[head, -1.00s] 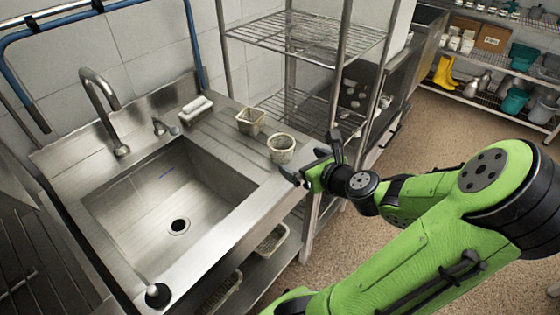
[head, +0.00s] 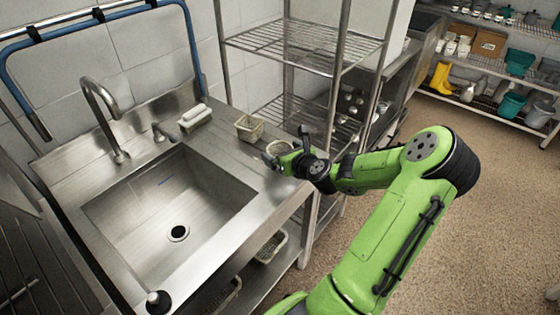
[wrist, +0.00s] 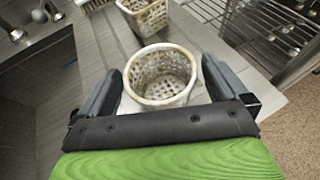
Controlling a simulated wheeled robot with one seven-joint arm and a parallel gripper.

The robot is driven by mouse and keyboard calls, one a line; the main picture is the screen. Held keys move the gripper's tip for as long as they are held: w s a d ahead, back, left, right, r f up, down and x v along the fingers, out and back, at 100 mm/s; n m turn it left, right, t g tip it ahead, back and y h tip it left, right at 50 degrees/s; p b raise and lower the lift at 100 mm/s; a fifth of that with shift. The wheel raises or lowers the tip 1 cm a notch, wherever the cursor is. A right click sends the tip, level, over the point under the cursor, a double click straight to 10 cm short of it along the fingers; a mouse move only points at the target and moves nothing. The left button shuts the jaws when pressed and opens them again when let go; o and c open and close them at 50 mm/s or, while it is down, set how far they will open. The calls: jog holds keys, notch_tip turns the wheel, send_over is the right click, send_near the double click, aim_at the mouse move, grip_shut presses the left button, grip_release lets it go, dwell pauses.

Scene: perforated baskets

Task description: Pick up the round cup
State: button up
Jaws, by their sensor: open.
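The round cup (wrist: 160,76) is a pale, worn, perforated round basket standing upright on the steel counter at the right of the sink. In the head view it (head: 279,147) is partly hidden behind my gripper. My gripper (head: 287,146) is open at the cup. In the wrist view my gripper (wrist: 160,84) has one finger on each side of the cup, with a gap visible near each side. Whether either finger touches the cup cannot be told.
A square perforated basket (head: 249,128) stands just behind the cup. A brush (head: 195,116) lies near the tap (head: 101,105). The sink (head: 170,205) is left of the cup, and a wire shelf rack (head: 305,43) stands behind and to the right.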

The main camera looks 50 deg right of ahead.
jog(key=shift+x, duration=1.1)
jog(key=shift+s, duration=0.1)
jog(key=c, duration=0.8)
